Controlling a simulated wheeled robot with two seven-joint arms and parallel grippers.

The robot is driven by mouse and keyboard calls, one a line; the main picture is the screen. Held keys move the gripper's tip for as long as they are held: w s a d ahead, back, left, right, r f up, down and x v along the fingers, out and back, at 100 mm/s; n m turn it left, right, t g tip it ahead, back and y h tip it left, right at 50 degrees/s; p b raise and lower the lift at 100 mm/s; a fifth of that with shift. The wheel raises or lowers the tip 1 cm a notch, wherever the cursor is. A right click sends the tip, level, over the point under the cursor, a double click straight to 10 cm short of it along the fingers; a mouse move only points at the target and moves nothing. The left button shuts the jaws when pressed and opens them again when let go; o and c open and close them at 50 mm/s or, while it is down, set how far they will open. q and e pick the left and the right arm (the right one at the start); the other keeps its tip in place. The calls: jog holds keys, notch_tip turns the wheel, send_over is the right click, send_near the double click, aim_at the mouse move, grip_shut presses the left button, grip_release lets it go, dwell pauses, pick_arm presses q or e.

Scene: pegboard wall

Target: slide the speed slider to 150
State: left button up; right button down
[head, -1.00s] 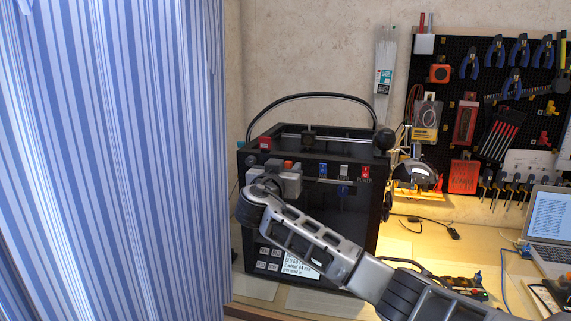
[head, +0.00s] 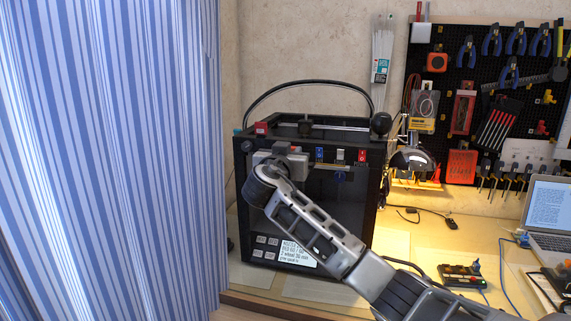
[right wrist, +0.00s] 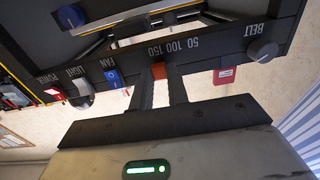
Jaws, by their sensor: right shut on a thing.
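The speed slider's orange knob (right wrist: 159,71) sits between the two dark fingers of my right gripper (right wrist: 162,88), which is shut on it. The 50, 100, 150 scale (right wrist: 174,47) is upside down in the right wrist view. The knob is beside its leftmost label, which looks like 150, on the FAN side. In the head view my right gripper (head: 292,152) is against the upper front of the black machine (head: 335,215) and largely hides the slider. My left gripper is not in view.
A striped curtain (head: 110,160) hangs close on the left. A lamp (head: 411,160) stands to the machine's right, with a laptop (head: 549,212) farther right.

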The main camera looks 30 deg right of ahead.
jog(key=shift+s+d, duration=0.1)
jog(key=shift+d, duration=0.05)
jog(key=c, duration=1.7)
grip_release()
jog(key=shift+f, duration=0.1)
jog(key=o, duration=0.3)
jog(key=shift+s+d, duration=0.1)
jog(key=shift+s, duration=0.05)
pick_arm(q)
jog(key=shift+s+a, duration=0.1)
pick_arm(e)
jog(key=shift+o, duration=0.2)
pick_arm(q)
jog(key=b, duration=0.1)
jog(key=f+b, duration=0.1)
jog(key=b, duration=0.1)
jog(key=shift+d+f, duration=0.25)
pick_arm(e)
jog(key=v, duration=1.6)
